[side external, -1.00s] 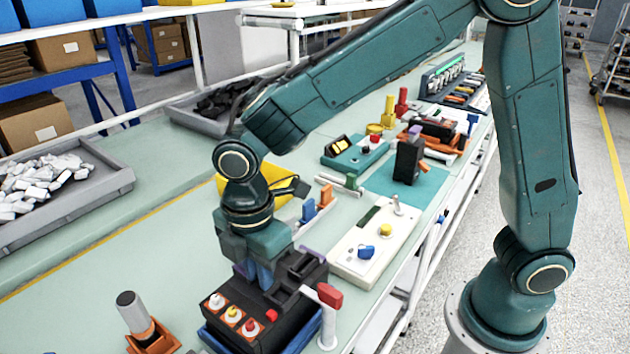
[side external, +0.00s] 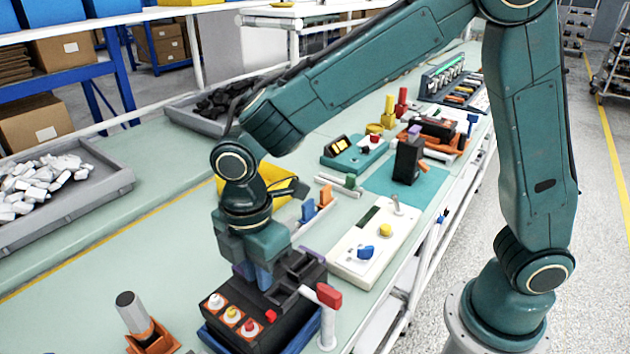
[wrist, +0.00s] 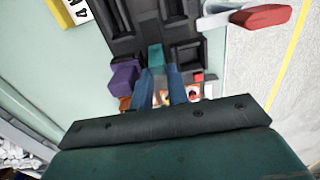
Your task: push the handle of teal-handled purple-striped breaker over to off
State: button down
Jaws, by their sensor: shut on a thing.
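My gripper (side external: 264,283) points down into the black test box (side external: 262,328) at the front of the bench. In the wrist view its two blue fingers (wrist: 160,74) are close together at a small teal handle (wrist: 155,57) and shut on it. A purple part (wrist: 123,78) lies just left of the fingers, and fits the purple-striped breaker. In the side view the fingers and the box's walls hide the teal handle. I cannot tell the handle's exact tilt.
White, yellow and red buttons (side external: 233,315) line the box's near side. A post with a red lever (side external: 328,297) stands at its right. A cream panel with yellow and blue knobs (side external: 345,262) lies behind. An orange holder (side external: 153,337) stands at the left front.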

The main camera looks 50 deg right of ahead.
aim_at(256, 299)
jog(key=shift+s+a+f, duration=0.15)
jog(key=shift+a+f, duration=0.25)
jog(key=shift+f, duration=0.3)
jog(key=shift+s+a+f, duration=0.15)
jog(key=shift+a+f, duration=0.25)
jog(key=shift+f, duration=0.3)
jog(key=c, duration=1.4)
grip_release()
jog(key=shift+c, duration=0.2)
jog(key=shift+r, duration=0.15)
jog(key=shift+o, duration=0.8)
notch_tip(256, 299, up, 10)
jog(key=d, duration=0.1)
jog(key=shift+w, duration=0.3)
jog(key=shift+d+r, duration=0.15)
jog(key=shift+r, duration=0.1)
